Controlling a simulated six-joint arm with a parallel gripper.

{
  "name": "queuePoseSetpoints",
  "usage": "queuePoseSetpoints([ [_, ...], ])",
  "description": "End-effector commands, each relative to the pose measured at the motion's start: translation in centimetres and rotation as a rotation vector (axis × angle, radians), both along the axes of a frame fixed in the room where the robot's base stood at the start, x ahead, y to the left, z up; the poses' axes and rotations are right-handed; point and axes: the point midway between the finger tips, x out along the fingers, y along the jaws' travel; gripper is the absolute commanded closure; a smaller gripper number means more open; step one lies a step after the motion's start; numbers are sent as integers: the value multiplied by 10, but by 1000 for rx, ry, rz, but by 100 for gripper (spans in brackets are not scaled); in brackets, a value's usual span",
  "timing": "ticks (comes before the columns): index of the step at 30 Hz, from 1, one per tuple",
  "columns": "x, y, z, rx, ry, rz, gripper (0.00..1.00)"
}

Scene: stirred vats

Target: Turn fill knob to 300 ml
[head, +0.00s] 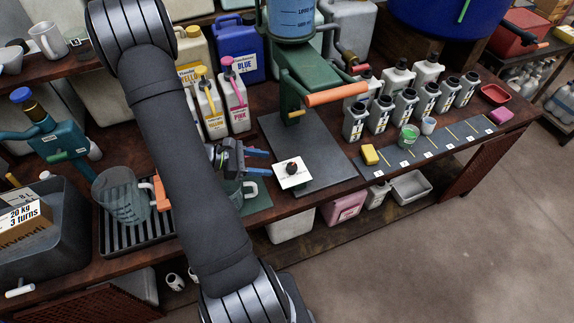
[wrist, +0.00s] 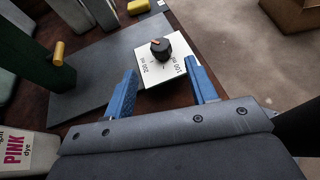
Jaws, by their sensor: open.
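The fill knob (head: 291,168) is a dark round knob on a white square plate (head: 284,182) at the front of the grey dispenser base. In the wrist view the knob (wrist: 160,49) has an orange mark on its upper left side. Labels reading 200 ml and 100 ml show on the near part of the plate (wrist: 150,73); a 300 ml label is not readable. My gripper (head: 268,160) has blue fingers and is open, just left of the knob. In the wrist view my gripper (wrist: 162,72) points at the plate, with nothing between its fingers and the knob beyond the tips.
The green dispenser (head: 310,75) with an orange handle (head: 337,94) stands behind the knob. Pink and yellow dye bottles (head: 233,99) stand to the left. A yellow sponge (head: 370,154) lies right of the base.

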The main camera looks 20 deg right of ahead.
Motion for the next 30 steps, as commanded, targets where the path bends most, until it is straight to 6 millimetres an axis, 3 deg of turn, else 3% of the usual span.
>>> queuePoseSetpoints([
  [6, -10, -40, -17, 0, 1, -6, 48],
  [12, -15, -65, -28, 1, 1, -5, 48],
  [26, -16, -75, -32, 2, -1, -3, 48],
  [30, -16, -75, -32, 2, -1, -3, 76],
])
